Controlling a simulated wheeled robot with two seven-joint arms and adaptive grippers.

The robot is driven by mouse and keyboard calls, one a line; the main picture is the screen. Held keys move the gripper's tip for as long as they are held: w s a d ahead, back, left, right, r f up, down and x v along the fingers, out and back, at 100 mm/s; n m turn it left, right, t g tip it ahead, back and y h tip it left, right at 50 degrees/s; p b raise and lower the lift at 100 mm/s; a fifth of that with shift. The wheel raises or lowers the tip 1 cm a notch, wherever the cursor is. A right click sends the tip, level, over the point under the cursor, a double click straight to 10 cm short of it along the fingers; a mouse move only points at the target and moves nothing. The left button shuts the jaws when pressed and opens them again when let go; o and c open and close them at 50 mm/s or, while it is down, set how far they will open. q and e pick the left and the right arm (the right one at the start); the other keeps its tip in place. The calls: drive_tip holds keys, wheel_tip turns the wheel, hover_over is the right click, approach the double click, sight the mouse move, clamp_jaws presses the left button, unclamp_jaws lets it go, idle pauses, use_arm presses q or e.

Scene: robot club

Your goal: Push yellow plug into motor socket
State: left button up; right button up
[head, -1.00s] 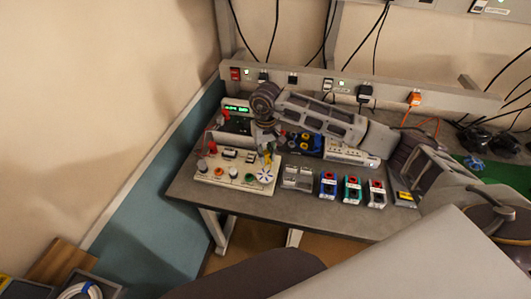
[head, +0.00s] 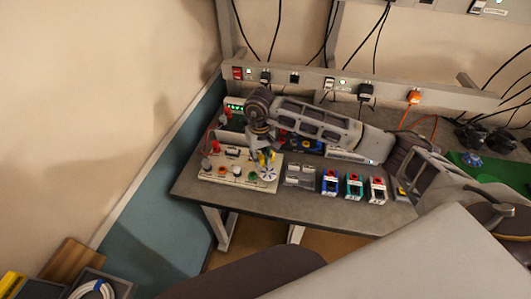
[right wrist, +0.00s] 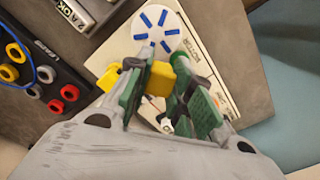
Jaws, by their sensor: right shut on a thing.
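The yellow plug (right wrist: 160,78) is between the fingertips of my right gripper (right wrist: 163,88) in the right wrist view. The gripper is shut on it, just over the white board. In the head view my right gripper (head: 264,156) points down at the board's right end, beside the white disc with blue marks (head: 268,174). This disc also shows in the right wrist view (right wrist: 157,30), just beyond the fingertips. I cannot make out the motor socket or tell whether the plug touches it; the fingers cover that area. My left gripper is not in view.
The white board (head: 210,174) carries several knobs. A grey block (head: 300,175) and blue, green and red modules (head: 330,182) stand to its right. A dark box with coloured sockets (right wrist: 40,75) is near the gripper. A power rail (head: 310,82) runs behind.

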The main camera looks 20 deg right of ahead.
drive_tip(key=shift+m, duration=0.9)
drive_tip(key=a, duration=0.1)
drive_tip(key=a+p, duration=0.1)
drive_tip(key=a, duration=0.1)
drive_tip(key=a+r, duration=0.1)
drive_tip(key=shift+s+a+r, duration=0.1)
drive_tip(key=shift+s+a, duration=0.05)
drive_tip(key=shift+s, duration=0.15)
drive_tip(key=m, duration=1.5)
drive_tip(key=d+m, duration=0.1)
drive_tip(key=m, duration=0.7)
drive_tip(key=shift+w+r, duration=0.3)
drive_tip(key=shift+w, duration=0.05)
drive_tip(key=shift+f, duration=0.3)
drive_tip(key=shift+f+b, duration=1.05)
drive_tip(key=shift+f, duration=1.3)
